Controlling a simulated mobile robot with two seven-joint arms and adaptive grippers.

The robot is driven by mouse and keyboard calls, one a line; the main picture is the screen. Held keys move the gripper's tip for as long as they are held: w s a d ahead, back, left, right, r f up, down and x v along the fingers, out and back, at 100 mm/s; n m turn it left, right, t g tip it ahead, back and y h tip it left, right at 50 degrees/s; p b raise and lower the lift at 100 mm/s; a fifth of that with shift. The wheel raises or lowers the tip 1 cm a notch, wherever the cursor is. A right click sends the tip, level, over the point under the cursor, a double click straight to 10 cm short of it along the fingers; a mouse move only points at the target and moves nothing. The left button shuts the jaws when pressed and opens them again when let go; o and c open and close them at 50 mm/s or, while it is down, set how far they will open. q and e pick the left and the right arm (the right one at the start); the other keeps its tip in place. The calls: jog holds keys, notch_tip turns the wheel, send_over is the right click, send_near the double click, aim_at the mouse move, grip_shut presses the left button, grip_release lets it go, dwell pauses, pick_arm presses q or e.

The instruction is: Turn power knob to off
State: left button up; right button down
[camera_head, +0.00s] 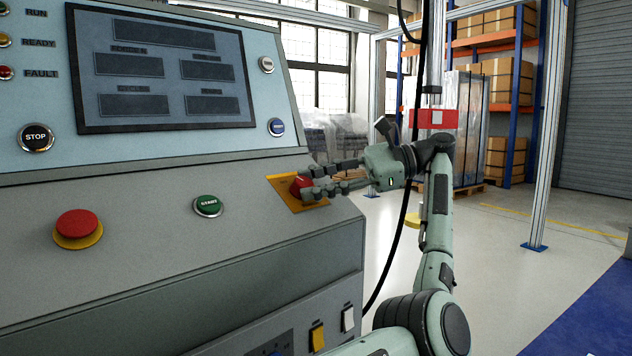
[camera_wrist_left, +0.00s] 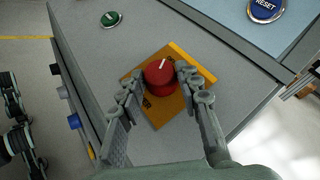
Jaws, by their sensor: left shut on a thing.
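The power knob (camera_head: 299,186) is red and sits on a square yellow plate (camera_head: 283,187) at the right end of the console's sloped front panel. In the left wrist view the knob (camera_wrist_left: 160,78) is near the centre, with a white mark on its top. My left gripper (camera_head: 309,181) reaches the knob from the right. Its fingers stand on either side of the knob and are shut on it, as the wrist view of the gripper (camera_wrist_left: 161,82) also shows.
A red emergency button (camera_head: 77,225), a green START button (camera_head: 208,206) and a black STOP button (camera_head: 36,138) are on the console. A blue RESET button (camera_wrist_left: 265,8) is near the knob. Rocker switches (camera_head: 318,337) sit below. Open floor lies to the right.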

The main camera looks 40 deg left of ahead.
dwell(0.4)
pick_arm(q)
jog(key=o, duration=1.2)
jog(key=shift+c, duration=0.2)
notch_tip(320, 180, up, 10)
jog(key=shift+s, duration=0.1)
